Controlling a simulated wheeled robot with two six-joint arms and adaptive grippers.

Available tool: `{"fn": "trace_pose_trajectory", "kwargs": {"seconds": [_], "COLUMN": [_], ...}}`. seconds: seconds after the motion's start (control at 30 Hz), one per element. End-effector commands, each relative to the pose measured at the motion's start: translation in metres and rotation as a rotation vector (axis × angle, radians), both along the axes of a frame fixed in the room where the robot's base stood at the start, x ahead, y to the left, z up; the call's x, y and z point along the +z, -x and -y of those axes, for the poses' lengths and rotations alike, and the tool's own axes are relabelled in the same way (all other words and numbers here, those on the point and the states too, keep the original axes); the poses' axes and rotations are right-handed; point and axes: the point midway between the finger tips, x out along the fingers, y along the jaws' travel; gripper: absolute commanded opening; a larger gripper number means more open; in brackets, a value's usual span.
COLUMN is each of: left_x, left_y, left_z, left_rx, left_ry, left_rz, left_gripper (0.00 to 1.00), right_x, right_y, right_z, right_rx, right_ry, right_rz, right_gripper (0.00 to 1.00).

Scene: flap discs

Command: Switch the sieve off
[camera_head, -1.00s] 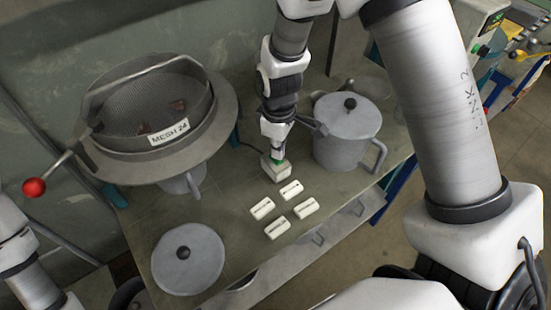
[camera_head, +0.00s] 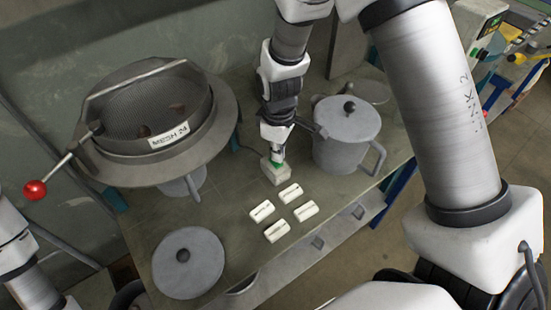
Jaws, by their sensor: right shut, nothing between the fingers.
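The sieve (camera_head: 205,128) is a round grey drum with a mesh inside, a label reading "MESH 24" and a wide rim, at the left of the bench. A few dark lumps lie on its mesh. A small pale switch box (camera_head: 277,177) with a green part on top stands on the bench right of the sieve. My right gripper (camera_head: 277,155) points down onto this box, shut, its tips at or just above the green part. Contact is hard to tell, and the gripper hides part of the box top. Only a piece of my left arm shows at lower left; its gripper is out of view.
A lidded grey pot (camera_head: 345,150) stands close right of my right gripper. Several small white blocks (camera_head: 290,193) lie in front of the switch box. A round grey lid (camera_head: 190,275) lies at the front left. A red-ball lever (camera_head: 36,190) sticks out left of the sieve.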

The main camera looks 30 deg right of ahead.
Motion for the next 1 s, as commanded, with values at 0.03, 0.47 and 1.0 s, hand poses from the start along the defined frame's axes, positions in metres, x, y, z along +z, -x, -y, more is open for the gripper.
{"fn": "trace_pose_trajectory", "kwargs": {"seconds": [0.03, 0.47, 1.0], "left_x": [0.0, -0.002, -0.007], "left_y": [0.0, 0.0, 0.0], "left_z": [0.0, 0.0, 0.0], "left_rx": [0.0, 0.0, 0.0], "left_ry": [0.0, 0.0, 0.0], "left_rz": [0.0, 0.0, 0.0], "left_gripper": [0.0, 0.0, 0.0], "right_x": [0.0, -0.004, -0.012], "right_y": [0.0, 0.0, 0.0], "right_z": [0.0, 0.0, 0.0], "right_rx": [0.0, 0.0, 0.0], "right_ry": [0.0, 0.0, 0.0], "right_rz": [0.0, 0.0, 0.0], "right_gripper": [0.0, 0.0, 0.0]}}
